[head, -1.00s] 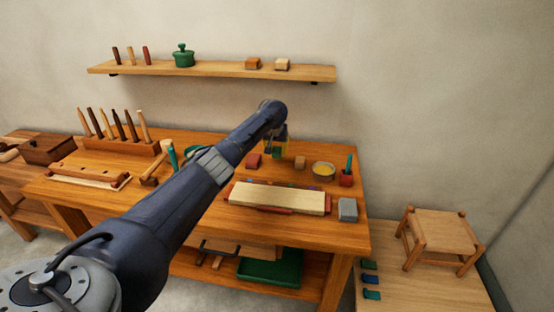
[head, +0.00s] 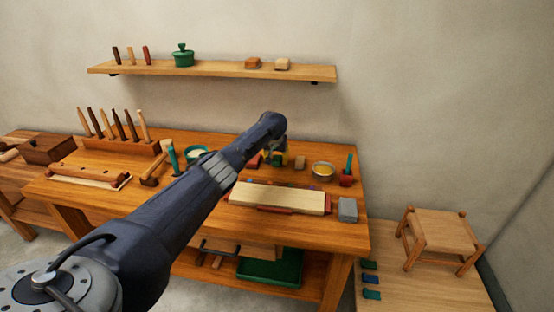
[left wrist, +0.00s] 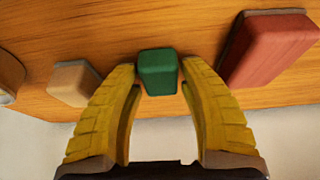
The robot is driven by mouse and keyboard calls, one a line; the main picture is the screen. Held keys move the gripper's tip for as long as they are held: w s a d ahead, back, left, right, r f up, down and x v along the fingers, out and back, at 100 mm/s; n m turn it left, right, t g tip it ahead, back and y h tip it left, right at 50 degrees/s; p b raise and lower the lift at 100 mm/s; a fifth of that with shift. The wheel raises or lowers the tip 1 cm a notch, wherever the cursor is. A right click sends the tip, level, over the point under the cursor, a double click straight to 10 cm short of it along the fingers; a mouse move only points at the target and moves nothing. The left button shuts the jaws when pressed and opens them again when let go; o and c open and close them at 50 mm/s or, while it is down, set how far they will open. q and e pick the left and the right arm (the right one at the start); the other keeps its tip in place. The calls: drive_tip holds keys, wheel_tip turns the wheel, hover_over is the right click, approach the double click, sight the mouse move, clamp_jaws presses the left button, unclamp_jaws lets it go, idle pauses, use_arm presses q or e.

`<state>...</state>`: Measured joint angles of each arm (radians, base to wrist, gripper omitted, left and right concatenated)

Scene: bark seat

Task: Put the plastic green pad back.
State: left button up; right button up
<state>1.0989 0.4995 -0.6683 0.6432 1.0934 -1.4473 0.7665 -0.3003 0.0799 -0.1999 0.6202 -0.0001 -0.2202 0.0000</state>
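The green pad (left wrist: 158,72) is a small block in the left wrist view, between the yellow fingertips. My left gripper (left wrist: 158,68) is shut on it, with a fingertip at each side. In the head view my left gripper (head: 275,158) is low over the back of the workbench, between a red block and a pale block, and my arm partly hides it. Whether the pad touches the bench top is hard to tell. My right gripper is not in view.
The red block (left wrist: 270,48) and the pale block (left wrist: 75,82) flank the pad closely. A bowl with yellow contents (head: 323,169) and a red cup (head: 346,180) stand to the right. A pale plank (head: 277,198) and a grey block (head: 348,210) lie in front. A shelf (head: 215,70) hangs above.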

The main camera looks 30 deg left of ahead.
use_arm(q)
drive_tip(key=shift+o, duration=0.9)
drive_tip(key=shift+r, duration=0.2)
drive_tip(key=v, duration=1.2)
